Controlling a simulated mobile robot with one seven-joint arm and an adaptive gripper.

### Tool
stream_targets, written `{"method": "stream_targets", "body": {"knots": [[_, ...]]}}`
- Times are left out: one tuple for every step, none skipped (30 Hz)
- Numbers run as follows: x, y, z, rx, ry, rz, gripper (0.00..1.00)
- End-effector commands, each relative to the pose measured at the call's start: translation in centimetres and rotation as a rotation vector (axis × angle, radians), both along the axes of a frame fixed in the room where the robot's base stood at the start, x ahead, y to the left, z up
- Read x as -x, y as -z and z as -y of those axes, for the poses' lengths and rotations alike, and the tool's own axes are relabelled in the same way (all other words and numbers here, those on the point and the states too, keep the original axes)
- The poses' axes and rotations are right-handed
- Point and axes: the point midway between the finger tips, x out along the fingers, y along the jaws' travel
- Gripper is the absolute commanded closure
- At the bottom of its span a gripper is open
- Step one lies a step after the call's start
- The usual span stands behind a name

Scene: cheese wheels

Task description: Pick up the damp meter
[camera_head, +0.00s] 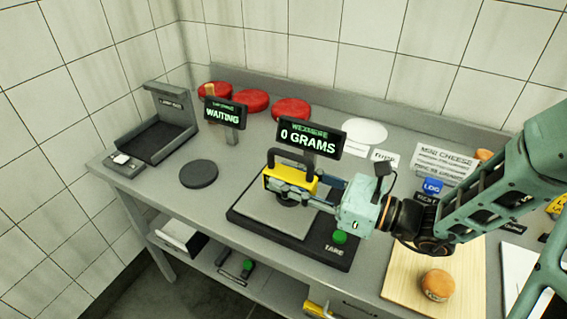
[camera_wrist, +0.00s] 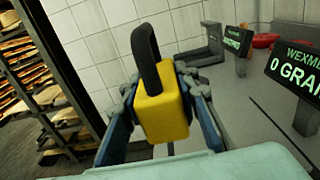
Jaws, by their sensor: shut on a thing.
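The damp meter, which I take to be the yellow block with a black loop handle (camera_head: 290,176), is above the weighing scale in the head view. In the wrist view the yellow body (camera_wrist: 164,112) sits between my fingers, with its handle rising above. My gripper (camera_head: 287,191) is shut on the yellow body from the right side; it also shows in the wrist view (camera_wrist: 165,110). The scale (camera_head: 245,216) has a dark base, and its display (camera_head: 310,137) reads 0 grams. The gripper hides part of the plate.
Red cheese wheels (camera_head: 254,101) stand along the back wall. A sign reading WAITING (camera_head: 224,113) and a dark disc (camera_head: 199,173) are left of the scale. A wooden board (camera_head: 409,270) with a small orange cheese (camera_head: 437,285) lies at right. The bench's left front is mostly clear.

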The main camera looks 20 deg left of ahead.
Motion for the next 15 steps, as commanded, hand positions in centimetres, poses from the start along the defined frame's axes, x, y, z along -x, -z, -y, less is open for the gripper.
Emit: {"method": "stream_targets", "body": {"knots": [[1.0,-1.4,0.9,0.001,0.004,-0.002,1.00],[1.6,-1.7,1.4,0.000,0.005,-0.001,1.00],[2.1,-2.0,1.8,0.000,0.004,-0.003,1.00],[2.2,-2.0,1.8,-0.001,0.002,-0.004,1.00],[2.3,-2.0,1.9,-0.001,0.002,-0.004,1.00],[2.5,-2.1,2.1,-0.001,0.001,-0.005,1.00],[2.7,-2.2,2.2,-0.001,0.002,-0.005,1.00],[2.8,-2.3,2.3,-0.001,0.001,-0.005,1.00],[3.1,-2.4,2.5,-0.001,0.001,-0.005,1.00],[3.2,-2.5,2.6,-0.001,0.001,-0.004,1.00],[3.4,-2.6,2.8,-0.001,0.001,-0.004,1.00],[3.6,-2.8,2.9,-0.001,0.001,-0.005,1.00],[3.7,-2.9,3.0,-0.002,0.002,-0.005,1.00],[3.7,-2.9,3.1,-0.002,0.002,-0.005,1.00],[3.7,-2.9,3.1,-0.002,0.002,-0.004,1.00]]}}
